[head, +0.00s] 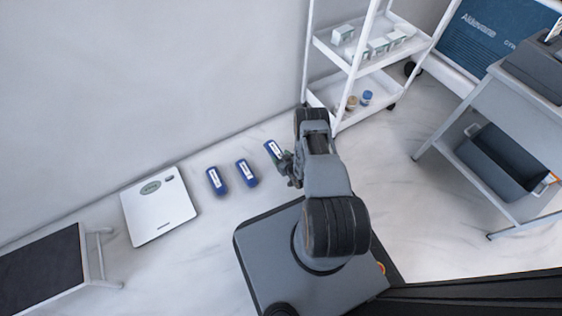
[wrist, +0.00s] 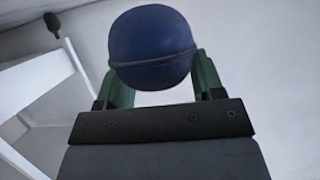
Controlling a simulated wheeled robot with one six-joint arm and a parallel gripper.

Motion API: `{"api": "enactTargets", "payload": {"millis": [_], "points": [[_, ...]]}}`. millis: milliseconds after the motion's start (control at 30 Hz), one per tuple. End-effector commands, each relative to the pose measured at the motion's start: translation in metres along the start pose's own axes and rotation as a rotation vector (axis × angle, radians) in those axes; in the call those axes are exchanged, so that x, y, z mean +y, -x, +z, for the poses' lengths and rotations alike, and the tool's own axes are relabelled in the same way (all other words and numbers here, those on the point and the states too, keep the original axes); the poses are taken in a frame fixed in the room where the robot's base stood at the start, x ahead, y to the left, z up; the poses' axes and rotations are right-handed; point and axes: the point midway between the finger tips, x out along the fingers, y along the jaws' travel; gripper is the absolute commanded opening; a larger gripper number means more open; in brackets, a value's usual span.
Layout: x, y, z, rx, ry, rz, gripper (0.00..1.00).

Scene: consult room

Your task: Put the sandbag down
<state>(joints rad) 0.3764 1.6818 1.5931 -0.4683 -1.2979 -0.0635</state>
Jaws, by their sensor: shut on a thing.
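A dark blue sandbag (wrist: 150,45) is between the green fingers of my gripper (wrist: 160,78) in the wrist view. Its rounded end with a seam faces the camera. In the head view the sandbag (head: 273,149) shows a white label, at the left of my gripper (head: 284,163). The gripper is shut on it. The arm hides part of that area, and I cannot tell whether the sandbag touches the floor.
Two similar blue sandbags (head: 216,181) (head: 246,173) lie on the floor to the left, beside a white scale (head: 158,208). A white shelf cart (head: 325,92) stands behind the arm. A grey trolley (head: 530,125) is at right, a dark-topped step (head: 42,268) at lower left.

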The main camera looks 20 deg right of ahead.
Motion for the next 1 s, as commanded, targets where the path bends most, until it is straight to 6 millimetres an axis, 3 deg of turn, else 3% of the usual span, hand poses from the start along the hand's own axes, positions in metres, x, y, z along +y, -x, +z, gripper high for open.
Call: {"api": "enactTargets", "payload": {"millis": [300,1000], "points": [[0.002,-0.016,0.033,0.004,0.002,-0.001,0.02],[0.002,-0.019,0.041,0.004,0.002,-0.001,0.02]]}}
